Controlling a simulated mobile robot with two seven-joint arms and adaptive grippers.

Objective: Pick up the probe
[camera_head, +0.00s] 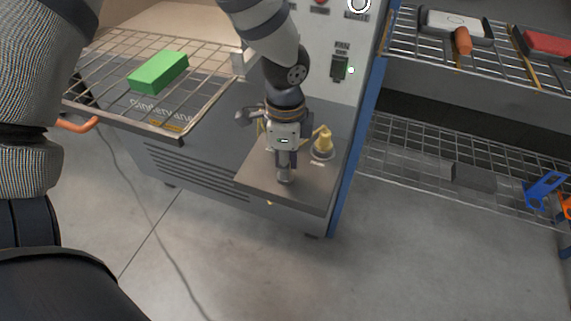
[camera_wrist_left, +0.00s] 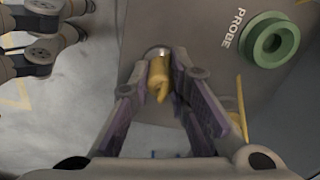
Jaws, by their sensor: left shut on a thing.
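My left gripper (camera_head: 284,172) reaches down over the grey shelf at the front of the machine. In the left wrist view its fingers (camera_wrist_left: 158,85) are closed around the yellow probe (camera_wrist_left: 158,77), whose silver end (camera_wrist_left: 157,52) points away from the camera toward the shelf. Whether that end touches the shelf is hard to tell. A round green holder (camera_wrist_left: 269,42) beside the word PROBE sits to the right in the wrist view and looks empty. In the head view a yellow piece (camera_head: 325,139) shows at the holder's place, right of the gripper.
A wire rack (camera_head: 208,78) with a green block (camera_head: 158,72) juts out on the left. A blue post (camera_head: 357,140) stands just right of the shelf (camera_head: 310,190). Wire shelves (camera_head: 410,140) with tools lie to the right. The floor in front is clear apart from a cable.

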